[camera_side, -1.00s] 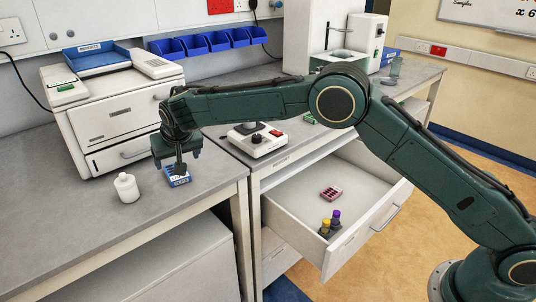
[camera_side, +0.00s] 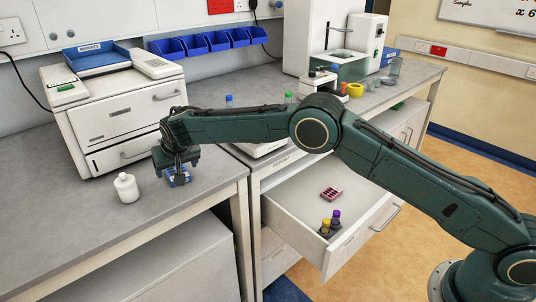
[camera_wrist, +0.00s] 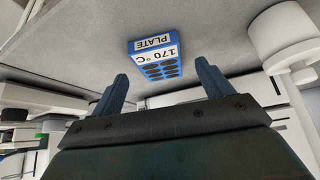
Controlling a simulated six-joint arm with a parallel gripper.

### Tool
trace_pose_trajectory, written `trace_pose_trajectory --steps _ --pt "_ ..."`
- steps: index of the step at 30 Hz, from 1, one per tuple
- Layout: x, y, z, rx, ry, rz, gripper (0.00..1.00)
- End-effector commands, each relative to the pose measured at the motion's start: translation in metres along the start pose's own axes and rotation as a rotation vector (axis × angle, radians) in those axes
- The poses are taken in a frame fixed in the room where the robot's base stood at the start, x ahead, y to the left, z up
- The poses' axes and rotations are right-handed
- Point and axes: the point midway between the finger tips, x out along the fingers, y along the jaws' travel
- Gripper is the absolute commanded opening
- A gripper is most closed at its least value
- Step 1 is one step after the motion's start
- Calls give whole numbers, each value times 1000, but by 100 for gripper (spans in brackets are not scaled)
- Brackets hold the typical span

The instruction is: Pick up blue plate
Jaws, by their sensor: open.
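The blue plate (camera_wrist: 153,58) lies on the bench in the wrist view, a small blue block with dark round wells and white labels reading "PLATE" and "170 °C". It also shows in the side view (camera_side: 184,179), partly hidden behind my gripper. My gripper (camera_wrist: 160,82) is open and empty. Its two fingers stand apart, with the plate ahead of the gap between them and not clearly touching either. In the side view my gripper (camera_side: 179,178) is low over the bench, right at the plate.
A white bottle (camera_side: 126,187) stands just left of the plate and shows in the wrist view (camera_wrist: 285,36). A white cabinet unit (camera_side: 117,117) stands behind. An open drawer (camera_side: 300,205) at right holds a pink rack (camera_side: 331,193) and small capped vials.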

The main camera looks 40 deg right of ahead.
Motion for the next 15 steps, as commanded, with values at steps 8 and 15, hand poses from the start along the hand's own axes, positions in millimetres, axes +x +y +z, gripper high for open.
trace_pose_trajectory --steps 8,15 --pt "23 0 0 1 -1 0 79" --pt "26 0 0 1 0 0 79"
